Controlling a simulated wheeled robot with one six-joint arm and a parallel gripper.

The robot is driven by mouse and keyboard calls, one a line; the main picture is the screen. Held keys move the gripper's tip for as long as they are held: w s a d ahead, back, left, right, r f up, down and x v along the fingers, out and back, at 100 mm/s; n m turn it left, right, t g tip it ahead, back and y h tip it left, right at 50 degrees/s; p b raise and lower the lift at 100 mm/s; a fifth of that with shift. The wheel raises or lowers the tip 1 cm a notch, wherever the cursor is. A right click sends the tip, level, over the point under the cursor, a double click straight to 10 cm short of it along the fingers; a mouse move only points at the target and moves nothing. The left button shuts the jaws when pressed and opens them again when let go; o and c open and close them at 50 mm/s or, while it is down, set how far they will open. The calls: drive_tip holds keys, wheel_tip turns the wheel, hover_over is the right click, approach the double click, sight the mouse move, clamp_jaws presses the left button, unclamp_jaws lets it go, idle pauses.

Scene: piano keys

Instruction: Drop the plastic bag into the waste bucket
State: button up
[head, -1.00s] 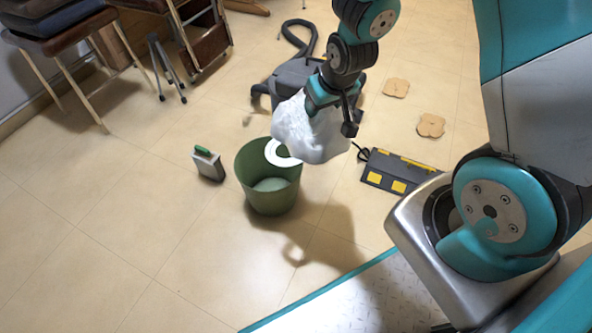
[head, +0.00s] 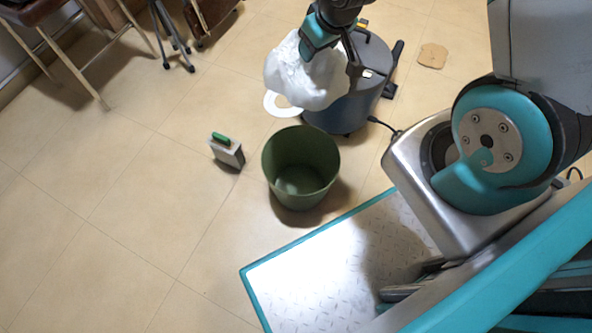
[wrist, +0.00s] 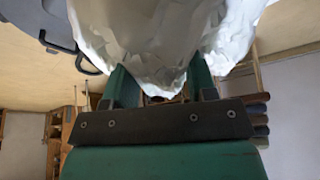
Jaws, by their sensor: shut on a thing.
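The green waste bucket (head: 318,150) stands upright on the floor, open at the top, and looks empty inside. In the head view the bag appears up the picture from the bucket, with its outline clear of the rim.
A dark blue-grey canister (head: 348,108) stands behind the bag, with a cable on the floor. A small grey box with a green top (head: 227,151) is left of the bucket. A brown flat piece (head: 432,56) lies upper right. Chairs (head: 60,45) stand upper left. The left floor is clear.

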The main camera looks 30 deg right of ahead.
sight(297, 105)
drive_tip(key=s+a+f+n+y+b, duration=0.1)
drive_tip(key=f+n, duration=0.1)
drive_tip(key=n, duration=0.1)
drive_tip(key=s+a+f+n+g+y+b, duration=0.1)
drive_tip(key=a+f+n+b, duration=0.1)
drive_tip(key=n, duration=0.1)
drive_tip(key=s+a+f+n+g+y+b, duration=0.1)
drive_tip(key=f+n, duration=0.2)
drive_tip(key=n, duration=0.1)
drive_tip(key=shift+a+f+b, duration=0.1)
drive_tip(key=shift+a+b, duration=0.25)
drive_tip(key=s+a+f+n+g+b, duration=0.1)
drive_tip(key=n, duration=0.2)
drive_tip(key=s+a+f+n+g+b, duration=0.1)
drive_tip(key=a+n, duration=0.1)
drive_tip(key=n, duration=0.2)
drive_tip(key=s+a+f+n+g+b, duration=0.1)
drive_tip(key=n+g, duration=0.1)
drive_tip(key=n, duration=0.1)
drive_tip(key=shift+s+a+f+y+b, duration=0.15)
drive_tip(key=shift+f+y+b, duration=0.15)
drive_tip(key=shift+f+b, duration=0.1)
wheel_tip(297, 105, down, 6)
drive_tip(key=b, duration=0.5)
drive_tip(key=shift+r, duration=0.15)
drive_tip(key=o, duration=1.2)
